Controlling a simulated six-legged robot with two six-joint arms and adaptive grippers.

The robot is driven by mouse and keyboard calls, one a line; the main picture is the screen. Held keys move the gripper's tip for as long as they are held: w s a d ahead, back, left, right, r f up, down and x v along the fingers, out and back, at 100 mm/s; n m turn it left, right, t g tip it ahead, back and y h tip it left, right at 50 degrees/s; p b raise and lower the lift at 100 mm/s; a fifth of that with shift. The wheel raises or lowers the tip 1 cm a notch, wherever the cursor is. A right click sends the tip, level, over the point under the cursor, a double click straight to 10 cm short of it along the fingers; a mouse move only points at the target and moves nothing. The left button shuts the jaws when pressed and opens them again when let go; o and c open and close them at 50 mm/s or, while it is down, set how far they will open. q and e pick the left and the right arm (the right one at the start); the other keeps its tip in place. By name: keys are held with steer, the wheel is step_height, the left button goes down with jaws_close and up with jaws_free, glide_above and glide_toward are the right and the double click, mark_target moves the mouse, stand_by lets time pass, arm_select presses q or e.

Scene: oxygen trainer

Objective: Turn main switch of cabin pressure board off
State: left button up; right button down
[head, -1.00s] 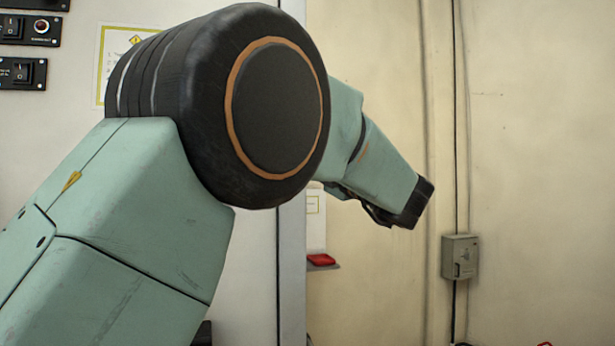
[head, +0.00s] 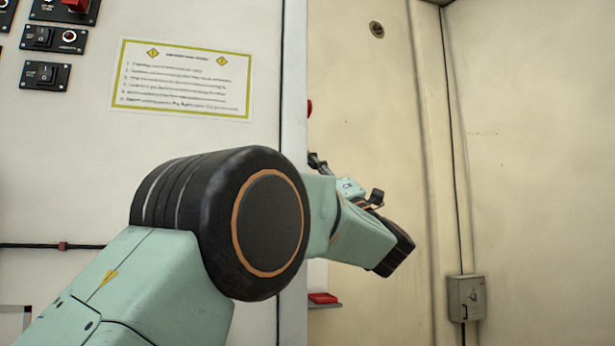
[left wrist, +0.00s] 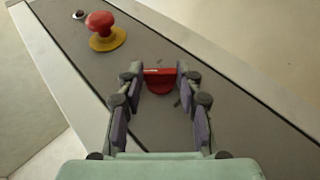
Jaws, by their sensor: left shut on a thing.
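In the left wrist view, a red rotary switch handle (left wrist: 158,82) sits on a dark grey panel (left wrist: 215,120) with a pale frame. My left gripper (left wrist: 160,76) is closed around this handle, with a finger on each side. The bar of the handle lies across the picture between the fingertips. No label can be read, so I cannot tell which board it is. In the head view, my left gripper (head: 318,162) shows only in part past my arm, by the edge of a white cabinet. My right gripper is in neither view.
A red mushroom button (left wrist: 100,22) on a yellow base stands beside the handle. In the head view, the white cabinet (head: 180,30) carries small black switch plates (head: 45,75) and a notice (head: 182,80). A grey box (head: 466,298) hangs on the beige wall.

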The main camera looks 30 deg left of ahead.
arm_select(q)
steer(key=shift+a+f, duration=0.1)
steer(key=shift+f, duration=0.1)
steer(key=o, duration=1.1)
steer(key=shift+a+r, duration=0.1)
steer(key=shift+r, duration=0.05)
steer(key=shift+o, duration=0.2)
steer(key=shift+d, duration=0.2)
steer(key=v, duration=1.2)
steer(key=shift+a, duration=0.1)
